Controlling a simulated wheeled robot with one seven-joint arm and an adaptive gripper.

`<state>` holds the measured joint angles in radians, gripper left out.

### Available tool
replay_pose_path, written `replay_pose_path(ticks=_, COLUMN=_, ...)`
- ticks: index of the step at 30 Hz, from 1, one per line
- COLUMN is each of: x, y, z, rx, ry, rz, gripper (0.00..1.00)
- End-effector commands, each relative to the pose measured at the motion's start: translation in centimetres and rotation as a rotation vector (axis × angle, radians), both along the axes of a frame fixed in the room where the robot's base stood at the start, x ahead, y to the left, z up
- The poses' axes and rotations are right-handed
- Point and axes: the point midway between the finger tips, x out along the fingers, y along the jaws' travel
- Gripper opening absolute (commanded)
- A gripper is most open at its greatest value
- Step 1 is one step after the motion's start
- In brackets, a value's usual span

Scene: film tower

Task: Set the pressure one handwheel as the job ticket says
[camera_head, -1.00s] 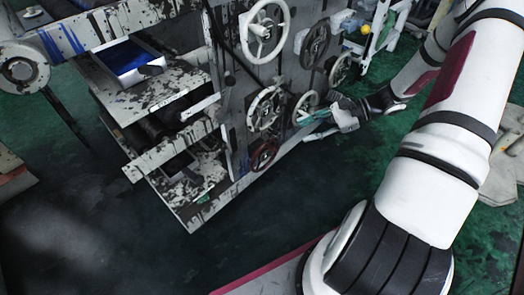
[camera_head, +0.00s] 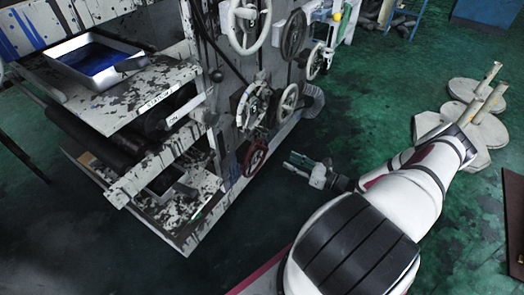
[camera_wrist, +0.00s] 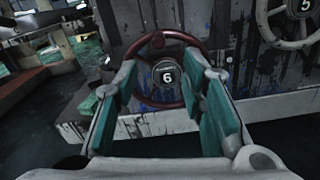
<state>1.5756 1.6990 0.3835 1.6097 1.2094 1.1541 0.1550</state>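Several handwheels sit on the side panel of the paint-spattered machine. In the wrist view a dark red handwheel (camera_wrist: 192,62) with a hub marked 6 (camera_wrist: 167,76) lies straight ahead, framed between my fingers. The small text above the 6 is too small to read. A pale wheel marked 5 (camera_wrist: 290,28) is at the upper right. My gripper (camera_wrist: 165,105) is open and empty, apart from the red wheel. In the head view my gripper (camera_head: 306,163) is to the right of the red wheel (camera_head: 255,158). I cannot tell which wheel is pressure one. No job ticket is legible.
A large white wheel (camera_head: 249,28), a dark wheel (camera_head: 293,36) and smaller wheels are higher on the panel. A tray with blue ink (camera_head: 97,60) sits on the machine. Round pale discs (camera_head: 474,118) stand at right. Green floor is clear around my gripper.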

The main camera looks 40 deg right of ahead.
Motion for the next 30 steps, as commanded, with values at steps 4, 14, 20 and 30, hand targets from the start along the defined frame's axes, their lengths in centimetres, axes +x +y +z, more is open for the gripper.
replay_pose_path(ticks=4, x=2.4, y=1.1, z=0.0, rx=0.001, ry=-0.002, rz=0.006, gripper=0.37)
replay_pose_path(ticks=14, x=8.4, y=3.2, z=-0.1, rx=-0.001, ry=0.000, rz=0.006, gripper=0.37)
replay_pose_path(ticks=20, x=10.9, y=4.1, z=0.0, rx=0.000, ry=-0.001, rz=0.005, gripper=0.37)
replay_pose_path(ticks=30, x=11.9, y=4.5, z=0.0, rx=0.000, ry=0.001, rz=0.004, gripper=0.37)
